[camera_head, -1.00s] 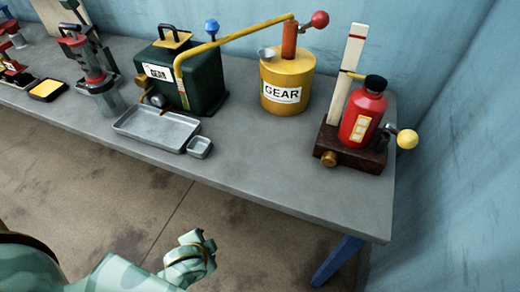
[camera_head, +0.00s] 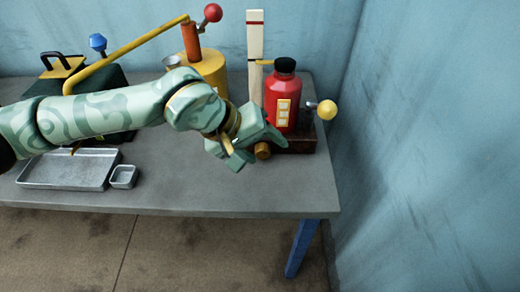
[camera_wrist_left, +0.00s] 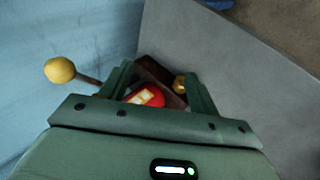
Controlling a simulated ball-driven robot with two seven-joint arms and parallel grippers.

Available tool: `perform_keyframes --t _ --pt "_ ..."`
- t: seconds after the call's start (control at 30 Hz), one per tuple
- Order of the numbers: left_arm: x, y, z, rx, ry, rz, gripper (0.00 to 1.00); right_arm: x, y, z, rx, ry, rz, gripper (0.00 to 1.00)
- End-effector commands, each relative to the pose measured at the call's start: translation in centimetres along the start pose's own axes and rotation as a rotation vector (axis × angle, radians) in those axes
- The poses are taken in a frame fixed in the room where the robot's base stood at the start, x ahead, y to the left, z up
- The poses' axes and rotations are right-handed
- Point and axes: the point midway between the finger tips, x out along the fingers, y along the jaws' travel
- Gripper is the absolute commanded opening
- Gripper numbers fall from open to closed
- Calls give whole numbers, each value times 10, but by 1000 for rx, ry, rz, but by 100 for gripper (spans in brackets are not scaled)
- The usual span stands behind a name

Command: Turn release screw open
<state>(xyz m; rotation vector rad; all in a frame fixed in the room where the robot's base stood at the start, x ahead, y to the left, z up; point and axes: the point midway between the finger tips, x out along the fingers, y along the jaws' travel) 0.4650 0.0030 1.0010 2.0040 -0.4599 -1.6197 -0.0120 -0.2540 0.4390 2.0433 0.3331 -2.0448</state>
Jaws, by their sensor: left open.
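The red bottle jack (camera_head: 283,100) with a black cap stands on a dark base (camera_head: 300,139) at the right end of the table. A brass screw knob (camera_head: 263,150) sticks out of the base's front left, and I take it for the release screw. My left gripper (camera_head: 258,148) is open, its fingers near the knob. In the left wrist view the red jack (camera_wrist_left: 146,95) shows between the open fingers (camera_wrist_left: 158,75). The brass knob (camera_wrist_left: 180,84) lies beside one finger, apparently untouched. My right gripper is not in view.
A lever with a yellow ball (camera_head: 327,110) sticks out right of the jack. A white post (camera_head: 255,50) stands behind it. The yellow can (camera_head: 207,67) is partly behind my arm. A metal tray (camera_head: 68,170) and small dish (camera_head: 123,176) lie left. The front table is clear.

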Motion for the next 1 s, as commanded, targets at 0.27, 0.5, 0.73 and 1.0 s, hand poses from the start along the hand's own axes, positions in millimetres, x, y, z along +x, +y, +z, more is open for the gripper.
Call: perform_keyframes --t 0.27,0.5,0.73,1.0 --pt "-19 -44 -58 139 171 -243 61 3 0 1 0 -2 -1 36" --pt "33 -56 -64 136 164 -240 61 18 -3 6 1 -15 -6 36" --pt "90 -69 -75 134 164 -239 61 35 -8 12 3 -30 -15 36" --pt "125 -75 -83 136 167 -236 61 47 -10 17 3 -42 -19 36"
